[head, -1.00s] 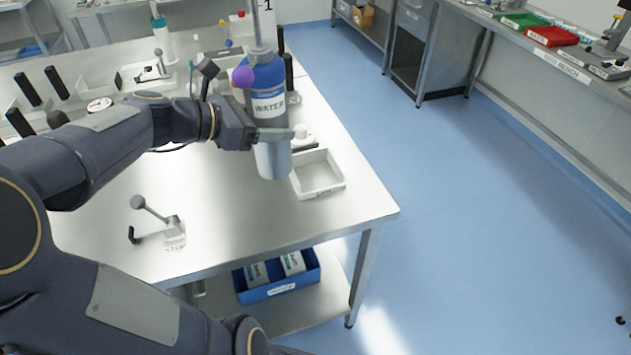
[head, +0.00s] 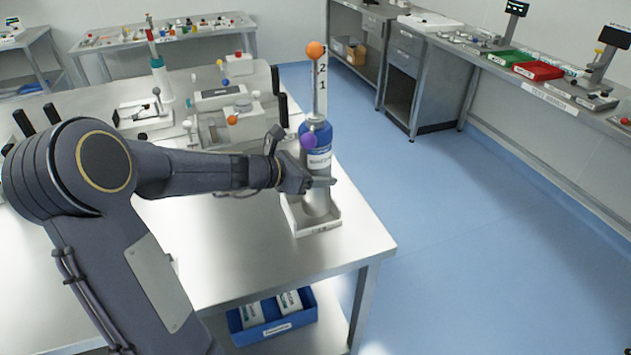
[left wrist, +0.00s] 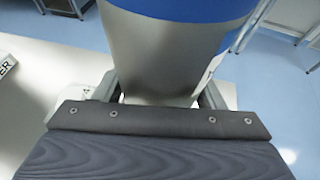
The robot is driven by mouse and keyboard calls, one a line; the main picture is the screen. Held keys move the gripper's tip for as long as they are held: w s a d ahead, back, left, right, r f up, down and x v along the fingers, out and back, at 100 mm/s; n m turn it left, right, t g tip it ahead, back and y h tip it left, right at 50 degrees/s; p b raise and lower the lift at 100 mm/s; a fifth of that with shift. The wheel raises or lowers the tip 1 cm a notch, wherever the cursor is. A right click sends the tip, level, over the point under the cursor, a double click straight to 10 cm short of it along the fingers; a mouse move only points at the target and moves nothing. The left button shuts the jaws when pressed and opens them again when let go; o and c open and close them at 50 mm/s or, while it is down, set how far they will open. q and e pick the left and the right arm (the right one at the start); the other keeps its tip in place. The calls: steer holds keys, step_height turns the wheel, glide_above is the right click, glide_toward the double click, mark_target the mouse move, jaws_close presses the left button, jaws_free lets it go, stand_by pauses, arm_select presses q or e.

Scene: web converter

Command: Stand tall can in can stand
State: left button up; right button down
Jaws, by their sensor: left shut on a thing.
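The tall can (head: 317,160) is silver with a blue top and a label. It stands upright in the grasp of my left gripper (head: 322,184), whose fingers are shut around its lower silver part. The can also fills the upper middle of the left wrist view (left wrist: 175,50), with the gripper fingers (left wrist: 163,88) on either side. In the head view the can's lower end overlaps a white square tray (head: 318,229) at the table's right edge. I cannot tell whether its base touches the tray floor. The tray's label is too small to read. My right gripper is out of view.
A post (head: 320,90) with an orange ball and numbers rises behind the can, and a purple ball (head: 308,140) shows beside it. Devices crowd the table's back. A blue bin (head: 272,318) sits on the lower shelf. The floor (head: 450,230) to the right is clear.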

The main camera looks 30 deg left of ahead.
arm_select(q)
steer(key=shift+f, duration=1.25)
steer(key=shift+f, duration=0.1)
steer(key=shift+f+b, duration=0.15)
steer(key=shift+b, duration=0.25)
steer(key=o, duration=1.5)
steer(key=shift+s, duration=0.1)
